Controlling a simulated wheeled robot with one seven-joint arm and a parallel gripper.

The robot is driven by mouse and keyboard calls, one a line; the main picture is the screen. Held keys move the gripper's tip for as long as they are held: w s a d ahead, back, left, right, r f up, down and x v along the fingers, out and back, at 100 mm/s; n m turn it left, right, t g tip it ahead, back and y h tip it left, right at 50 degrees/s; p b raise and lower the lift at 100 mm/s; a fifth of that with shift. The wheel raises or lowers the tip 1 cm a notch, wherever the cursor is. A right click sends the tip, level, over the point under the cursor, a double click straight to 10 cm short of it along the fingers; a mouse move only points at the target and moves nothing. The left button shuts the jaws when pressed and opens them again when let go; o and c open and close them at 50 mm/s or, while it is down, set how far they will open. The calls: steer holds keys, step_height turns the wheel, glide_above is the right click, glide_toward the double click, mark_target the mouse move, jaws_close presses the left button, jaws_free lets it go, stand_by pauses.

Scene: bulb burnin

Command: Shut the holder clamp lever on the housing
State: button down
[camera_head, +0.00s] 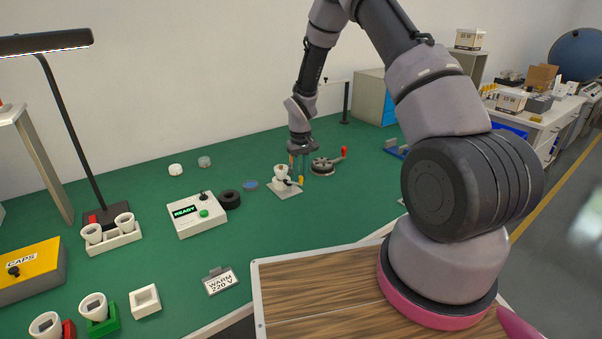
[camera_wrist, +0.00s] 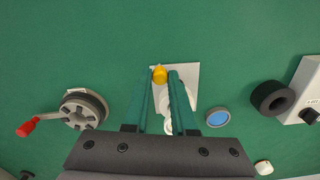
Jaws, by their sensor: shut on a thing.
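The white holder housing (camera_head: 281,173) stands on a pale square base plate (camera_head: 285,191) on the green bench. Its clamp lever has a yellow tip (camera_head: 300,180) on the right side, low near the plate. My gripper (camera_head: 298,178) reaches down beside the housing. In the wrist view its two green fingers (camera_wrist: 165,76) come together at the yellow lever tip (camera_wrist: 160,73), shut on it. The housing shows only partly behind and between the fingers there. The lever's arm is mostly hidden, so its exact angle is unclear.
A round grey device with a red-handled crank (camera_head: 324,165) stands close right of my gripper. A blue disc (camera_head: 250,184), a black ring (camera_head: 230,199) and a white box reading READY (camera_head: 197,215) lie left. Green bench in front of the holder is clear.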

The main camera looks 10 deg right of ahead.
steer(key=shift+s+a+m, duration=0.15)
steer(key=shift+s+m, duration=0.05)
steer(key=shift+m, duration=0.3)
steer(key=c, duration=0.7)
jaws_free()
step_height(320, 180, up, 11)
steer(key=shift+f, duration=0.1)
